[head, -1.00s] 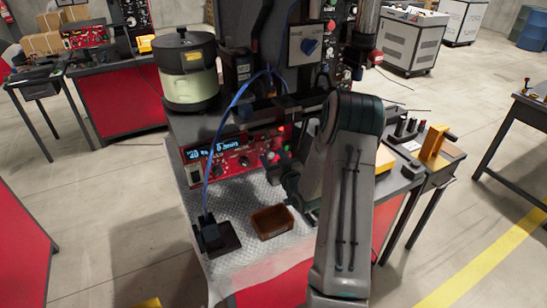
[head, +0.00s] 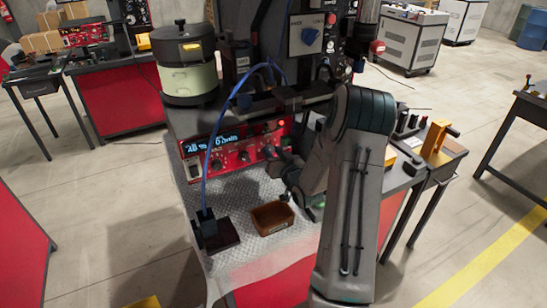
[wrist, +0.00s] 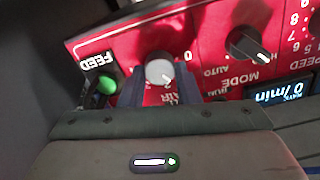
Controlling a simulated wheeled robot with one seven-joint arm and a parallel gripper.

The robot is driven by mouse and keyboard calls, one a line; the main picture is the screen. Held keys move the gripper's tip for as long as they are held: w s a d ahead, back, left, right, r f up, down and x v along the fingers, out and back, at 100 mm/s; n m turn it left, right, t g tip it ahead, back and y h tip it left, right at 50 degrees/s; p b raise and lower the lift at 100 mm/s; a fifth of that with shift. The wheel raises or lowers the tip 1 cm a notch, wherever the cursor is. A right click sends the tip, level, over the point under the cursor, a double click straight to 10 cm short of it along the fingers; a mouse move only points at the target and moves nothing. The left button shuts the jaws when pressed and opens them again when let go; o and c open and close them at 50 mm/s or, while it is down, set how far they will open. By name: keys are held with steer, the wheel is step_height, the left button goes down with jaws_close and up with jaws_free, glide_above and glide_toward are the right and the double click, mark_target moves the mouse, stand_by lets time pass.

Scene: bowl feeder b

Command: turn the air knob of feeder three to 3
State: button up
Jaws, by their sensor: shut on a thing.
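The air knob (wrist: 160,68) is a pale grey round knob on the red panel, upside down in the wrist view. Its white mark points down, a little right, near a printed 2; a 0 shows to its right. My gripper (wrist: 160,82) is shut on the knob, one dark finger on each side. Part of the AIR lettering shows between the fingers. In the head view my gripper (head: 276,158) reaches the right part of the red controller (head: 222,152); the knob is hidden there. I cannot read a feeder number.
A green FEED switch (wrist: 106,86) sits close left of the fingers in the wrist view. A black MODE knob (wrist: 248,46) and a display (wrist: 283,92) are to the right. In the head view a brown tray (head: 272,216) and a blue cable (head: 207,165) are nearby.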

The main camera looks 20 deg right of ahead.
steer(key=m+b, duration=0.2)
steer(key=m, duration=0.1)
steer(key=shift+d+f+m, duration=0.1)
steer(key=shift+f+m, duration=0.05)
steer(key=shift+m, duration=0.15)
steer(key=m+b, duration=0.1)
steer(key=m, duration=0.2)
steer(key=shift+m, duration=0.3)
steer(key=m, duration=0.3)
steer(key=shift+d+m, duration=0.1)
steer(key=shift+m, duration=2.4)
steer(key=o, duration=1)
